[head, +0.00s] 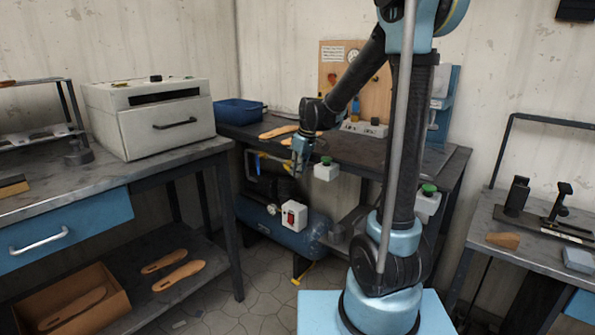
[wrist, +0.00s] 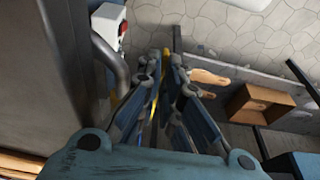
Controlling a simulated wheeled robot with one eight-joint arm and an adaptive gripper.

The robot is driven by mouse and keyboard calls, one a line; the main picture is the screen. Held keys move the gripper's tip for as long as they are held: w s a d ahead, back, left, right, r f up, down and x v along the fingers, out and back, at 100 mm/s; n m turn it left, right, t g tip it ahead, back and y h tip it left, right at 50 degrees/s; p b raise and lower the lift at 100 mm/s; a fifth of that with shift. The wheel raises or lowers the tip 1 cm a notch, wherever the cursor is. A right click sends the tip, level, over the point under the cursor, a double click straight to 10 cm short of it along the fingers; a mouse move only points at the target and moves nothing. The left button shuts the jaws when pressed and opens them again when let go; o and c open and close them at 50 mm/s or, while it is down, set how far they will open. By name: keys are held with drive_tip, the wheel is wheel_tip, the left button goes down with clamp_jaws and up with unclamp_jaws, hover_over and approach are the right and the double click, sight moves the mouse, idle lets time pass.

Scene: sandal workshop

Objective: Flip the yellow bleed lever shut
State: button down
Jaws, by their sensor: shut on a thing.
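My gripper (head: 297,170) points down in front of the workbench's front edge, above the blue compressor tank (head: 285,236). In the wrist view, my gripper's fingers (wrist: 160,75) have a narrow gap with a thin yellow bar (wrist: 155,98) in it; they are shut on this bar. In the head view a yellow piece (head: 263,155) shows just left of my gripper, partly hidden. A small slanted yellow lever (head: 297,280) shows low under the tank, near the floor and well below my gripper. I cannot tell for certain which yellow part is the bleed lever.
A white box with a red switch (head: 293,214) sits on the tank. Two boxes with green buttons (head: 326,170) hang at the bench front. A bench with a blue drawer (head: 66,233) stands left, with a wooden crate (head: 92,312) on its lower shelf. Tiled floor lies open between.

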drive_tip(key=shift+w, duration=0.15)
drive_tip(key=c, duration=2.1)
unclamp_jaws()
drive_tip(key=shift+o, duration=0.2)
drive_tip(key=v, duration=1.2)
